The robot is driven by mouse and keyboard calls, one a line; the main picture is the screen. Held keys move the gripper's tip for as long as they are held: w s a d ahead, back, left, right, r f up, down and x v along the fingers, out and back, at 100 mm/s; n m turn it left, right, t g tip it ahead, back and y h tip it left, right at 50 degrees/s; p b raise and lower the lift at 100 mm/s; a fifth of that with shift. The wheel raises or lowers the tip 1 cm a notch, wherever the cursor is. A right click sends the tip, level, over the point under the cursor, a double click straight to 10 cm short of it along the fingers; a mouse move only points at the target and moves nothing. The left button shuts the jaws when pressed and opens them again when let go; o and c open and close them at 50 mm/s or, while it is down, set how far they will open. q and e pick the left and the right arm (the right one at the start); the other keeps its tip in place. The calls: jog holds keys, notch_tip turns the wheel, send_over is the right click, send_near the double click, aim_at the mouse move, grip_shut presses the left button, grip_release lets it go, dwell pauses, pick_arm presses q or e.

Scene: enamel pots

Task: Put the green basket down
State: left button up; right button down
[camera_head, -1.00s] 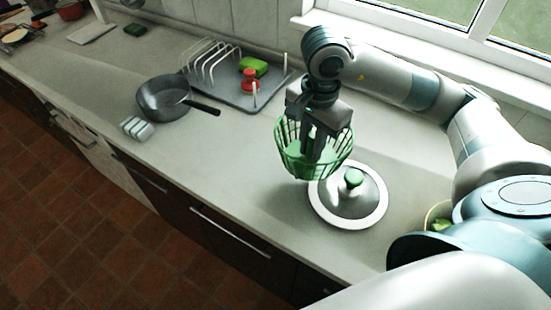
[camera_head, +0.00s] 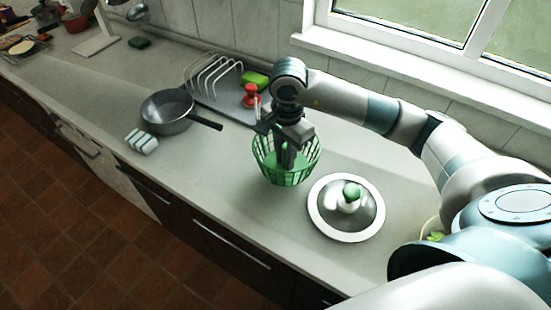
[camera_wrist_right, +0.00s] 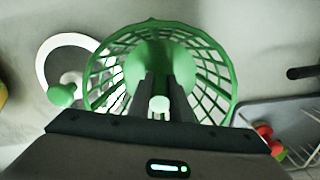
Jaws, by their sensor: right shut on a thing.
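The green basket (camera_head: 304,170) is an openwork bowl with slatted sides, upright over the counter, to the left of the lid. My right gripper (camera_head: 286,164) reaches down into it from above and is shut on it inside. In the right wrist view the basket (camera_wrist_right: 225,75) opens toward the camera. There the fingers (camera_wrist_right: 160,103) of my right gripper close near a pale piece at its middle; the exact contact is hard to see. I cannot tell whether the basket's bottom touches the counter. My left gripper is not in view.
A lid (camera_head: 318,213) with a green knob lies right of the basket. A grey rack tray (camera_head: 222,104) holds a red item (camera_head: 250,96), with a green sponge (camera_head: 256,79) at its back. A pan (camera_head: 165,112) and striped cloth (camera_head: 141,142) sit left. The counter's front edge is close.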

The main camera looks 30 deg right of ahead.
aim_at(275, 159)
jog(key=w+f, duration=0.1)
jog(key=w+a+f+p, duration=0.1)
jog(key=w, duration=0.1)
jog(key=shift+w+f, duration=0.1)
jog(key=shift+w, duration=0.15)
jog(key=shift+f+p, duration=0.45)
jog(key=shift+f, duration=0.05)
notch_tip(275, 159, down, 2)
jog(key=shift+f+p, duration=0.1)
jog(key=shift+p, duration=0.5)
jog(key=shift+f, duration=0.35)
